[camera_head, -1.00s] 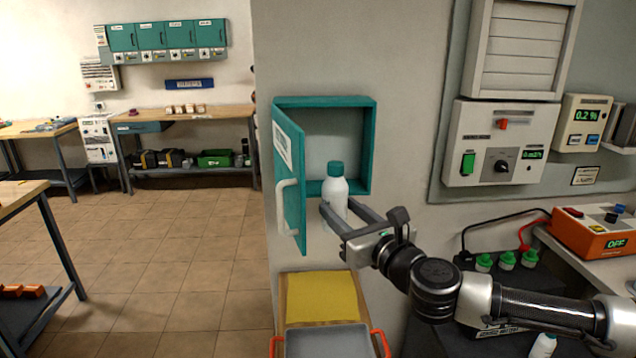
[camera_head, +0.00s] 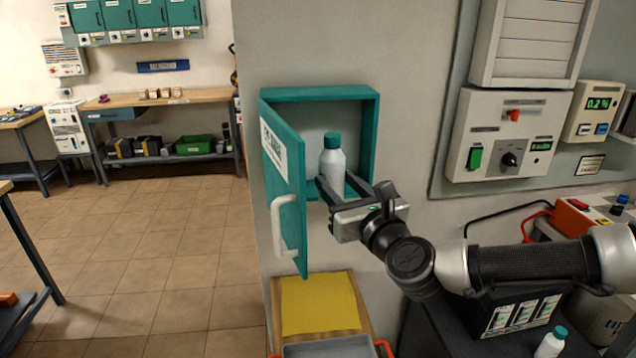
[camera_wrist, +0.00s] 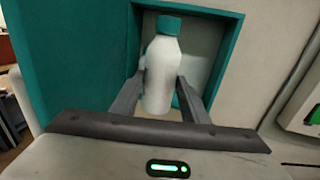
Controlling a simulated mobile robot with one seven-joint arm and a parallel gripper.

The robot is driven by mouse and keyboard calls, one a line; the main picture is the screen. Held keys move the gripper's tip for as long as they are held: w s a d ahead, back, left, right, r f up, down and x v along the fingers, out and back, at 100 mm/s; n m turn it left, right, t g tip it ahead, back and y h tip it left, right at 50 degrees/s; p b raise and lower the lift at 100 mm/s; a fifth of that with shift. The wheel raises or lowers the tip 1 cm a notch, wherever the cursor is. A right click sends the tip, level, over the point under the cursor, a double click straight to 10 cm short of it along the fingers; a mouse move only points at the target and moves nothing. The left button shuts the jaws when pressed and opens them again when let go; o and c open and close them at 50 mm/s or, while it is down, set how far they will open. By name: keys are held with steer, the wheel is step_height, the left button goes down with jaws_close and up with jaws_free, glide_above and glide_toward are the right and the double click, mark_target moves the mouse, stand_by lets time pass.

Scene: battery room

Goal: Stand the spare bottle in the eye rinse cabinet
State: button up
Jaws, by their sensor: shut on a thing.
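The spare bottle (camera_head: 332,161), white with a teal cap, is upright between the fingers of my gripper (camera_head: 343,190), which is shut on its lower body. In the wrist view the bottle (camera_wrist: 161,72) stands between the two fingers (camera_wrist: 160,98), in front of the cabinet opening. The eye rinse cabinet (camera_head: 371,130) is a teal wall box with its door (camera_head: 285,180) swung open to the left. The bottle is at the cabinet's mouth; I cannot tell whether its base is over the cabinet floor or touches it.
Below the cabinet is a wooden stand with a yellow sheet (camera_head: 318,304) and a grey tray (camera_head: 330,348). Another white bottle with a teal cap (camera_head: 551,345) stands at the lower right. A control panel (camera_head: 508,135) is on the right wall. The open door's handle (camera_head: 281,228) sticks out at left.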

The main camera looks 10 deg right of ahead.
steer(key=d+x, duration=0.2)
steer(key=x, duration=0.7)
steer(key=w+d+x, duration=0.1)
steer(key=d+x, duration=0.1)
steer(key=x, duration=0.7)
steer(key=shift+w+f, duration=0.25)
steer(key=shift+f, duration=1)
steer(key=shift+w+f, duration=0.25)
steer(key=shift+f, duration=0.95)
steer(key=shift+w+f, duration=0.2)
steer(key=shift+f, duration=1.05)
steer(key=o, duration=1.4)
steer(key=shift+r, duration=0.1)
steer(key=v, duration=1.2)
